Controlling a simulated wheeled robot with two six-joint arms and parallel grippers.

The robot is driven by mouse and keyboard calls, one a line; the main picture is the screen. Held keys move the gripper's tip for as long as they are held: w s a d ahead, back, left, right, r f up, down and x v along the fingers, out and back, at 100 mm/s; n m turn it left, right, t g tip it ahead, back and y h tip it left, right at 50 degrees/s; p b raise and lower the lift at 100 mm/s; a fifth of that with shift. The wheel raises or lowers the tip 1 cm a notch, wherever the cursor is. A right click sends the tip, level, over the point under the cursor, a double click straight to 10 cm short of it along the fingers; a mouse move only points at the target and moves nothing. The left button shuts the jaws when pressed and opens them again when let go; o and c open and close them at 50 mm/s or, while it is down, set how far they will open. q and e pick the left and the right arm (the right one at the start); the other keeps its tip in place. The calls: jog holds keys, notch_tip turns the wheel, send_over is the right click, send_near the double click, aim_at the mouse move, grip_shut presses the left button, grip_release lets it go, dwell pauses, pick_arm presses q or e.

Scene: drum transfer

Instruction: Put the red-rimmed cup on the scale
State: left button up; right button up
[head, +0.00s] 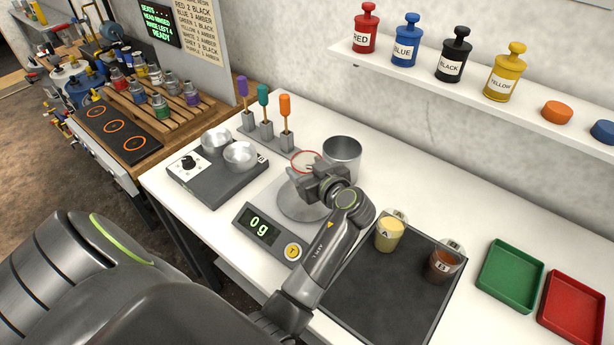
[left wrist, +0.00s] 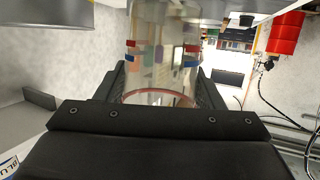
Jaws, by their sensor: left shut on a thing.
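The red-rimmed cup (head: 305,158) is clear, and its thin red rim shows just behind my left gripper (head: 318,181) in the head view. The gripper is shut on it. In the left wrist view the clear cup (left wrist: 160,45) stands between the two dark fingers of the gripper (left wrist: 162,88). The scale (head: 244,240) has a round grey pan (head: 292,207), and its display reads 0 g. The cup is over the back part of the pan. The gripper hides its lower part, so the gap to the pan cannot be seen. My right gripper is out of view.
A steel pot (head: 343,152) stands close behind the gripper. A stirrer rack (head: 262,135) and a mixer with two metal bowls (head: 222,172) are left of it. Cups A (head: 388,235) and B (head: 443,266) stand on the dark mat (head: 385,290) at right.

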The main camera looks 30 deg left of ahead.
pick_arm(q)
notch_tip(320, 180, down, 3)
jog(key=shift+a+f+p, duration=0.1)
jog(key=shift+f+p, duration=0.05)
jog(key=shift+p, duration=0.25)
jog(key=shift+f, duration=0.35)
jog(key=o, duration=0.9)
jog(key=shift+o, duration=0.2)
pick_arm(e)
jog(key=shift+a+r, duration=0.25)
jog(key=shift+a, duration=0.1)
